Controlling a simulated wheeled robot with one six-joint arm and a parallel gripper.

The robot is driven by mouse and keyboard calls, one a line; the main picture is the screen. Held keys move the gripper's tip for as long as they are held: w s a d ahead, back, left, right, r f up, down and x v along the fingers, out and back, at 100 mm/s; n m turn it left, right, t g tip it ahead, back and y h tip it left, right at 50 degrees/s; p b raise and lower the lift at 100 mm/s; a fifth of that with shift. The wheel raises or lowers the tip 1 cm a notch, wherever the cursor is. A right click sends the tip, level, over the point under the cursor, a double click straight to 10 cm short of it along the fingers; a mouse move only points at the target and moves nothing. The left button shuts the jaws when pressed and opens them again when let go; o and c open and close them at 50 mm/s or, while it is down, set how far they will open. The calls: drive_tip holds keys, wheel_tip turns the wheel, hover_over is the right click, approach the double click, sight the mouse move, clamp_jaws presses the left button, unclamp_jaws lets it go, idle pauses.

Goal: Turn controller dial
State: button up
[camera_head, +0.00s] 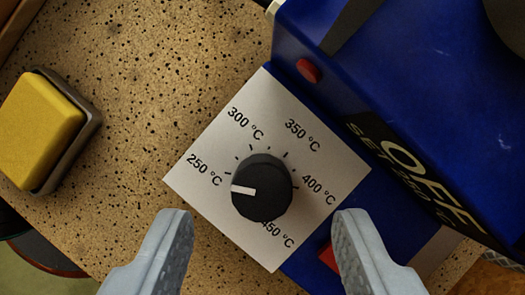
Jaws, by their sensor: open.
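The controller dial (264,190) is a round black knob with a white pointer mark. It sits on a white scale plate (258,105) printed from 250 °C to 450 °C. The pointer faces left, just below the 250 °C label. The knob partly covers the 450 °C label. The plate is on the blue controller (405,75), whose dark display reads OFF and SET 250 °C, partly tilted from view. My gripper (262,222) is open and empty. Its two grey fingers show at the bottom, one on each side of the knob in the picture, apart from it.
A yellow sponge (38,128) in a grey tray lies at the left on the speckled board (150,80). A small red button or light (308,70) is on the controller. A red part (328,257) shows beside the right finger. The board between sponge and plate is clear.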

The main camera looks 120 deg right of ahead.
sight(262, 198)
drive_tip(key=shift+x, duration=1.65)
drive_tip(key=c, duration=1)
drive_tip(key=shift+o, duration=0.2)
